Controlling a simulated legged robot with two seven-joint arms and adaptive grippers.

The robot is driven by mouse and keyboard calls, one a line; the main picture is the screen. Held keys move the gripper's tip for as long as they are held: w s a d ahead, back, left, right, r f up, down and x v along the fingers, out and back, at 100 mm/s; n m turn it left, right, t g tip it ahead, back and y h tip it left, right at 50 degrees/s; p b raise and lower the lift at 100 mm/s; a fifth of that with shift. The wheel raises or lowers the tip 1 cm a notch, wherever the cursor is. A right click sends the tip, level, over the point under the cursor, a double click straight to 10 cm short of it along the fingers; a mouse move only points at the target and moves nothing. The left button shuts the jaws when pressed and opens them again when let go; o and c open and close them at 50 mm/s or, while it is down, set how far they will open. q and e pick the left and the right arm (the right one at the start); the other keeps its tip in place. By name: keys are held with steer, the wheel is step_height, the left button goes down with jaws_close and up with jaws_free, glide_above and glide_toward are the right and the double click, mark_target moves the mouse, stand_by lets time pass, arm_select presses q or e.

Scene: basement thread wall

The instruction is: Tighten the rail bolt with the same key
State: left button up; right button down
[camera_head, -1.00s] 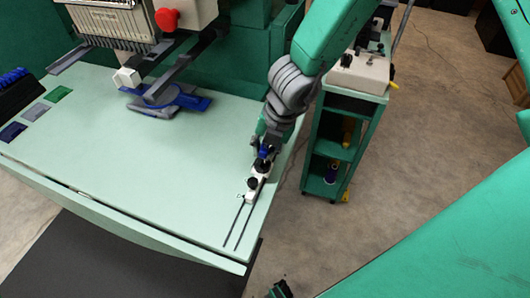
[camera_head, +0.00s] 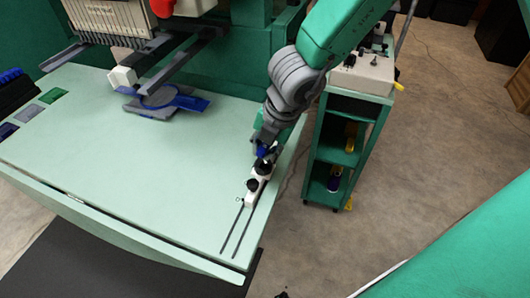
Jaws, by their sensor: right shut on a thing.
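My right gripper (camera_head: 262,143) reaches down from the top of the view over the right side of the pale green table. It is shut on a small blue-handled key (camera_head: 262,151), mostly hidden by the fingers. The key is at the far end of a white rail block (camera_head: 257,184) with dark knobs; whether it sits in the bolt cannot be seen. The rail block lies over two dark parallel slots (camera_head: 236,230) in the table. The rail bolt itself is hidden or too small to make out. A small dark tip (camera_head: 282,295) at the bottom edge may be my left gripper.
A machine (camera_head: 110,20) and a grey-blue hoop piece (camera_head: 160,97) stand at the back left of the table (camera_head: 140,170). A green shelf cart (camera_head: 345,140) stands close on the right. The table's middle is clear.

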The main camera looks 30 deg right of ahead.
steer(key=shift+f+m+t+h+b, duration=0.15)
steer(key=shift+m+t+h+b, duration=0.25)
steer(key=shift+m+b, duration=2)
steer(key=shift+m+h+b, duration=0.7)
steer(key=shift+m+b, duration=1.2)
steer(key=shift+b, duration=1.1)
steer(key=shift+m+b, duration=0.7)
steer(key=shift+b, duration=0.6)
steer(key=shift+r+n+p, duration=1.1)
steer(key=shift+r+p, duration=1.05)
steer(key=shift+p, duration=0.4)
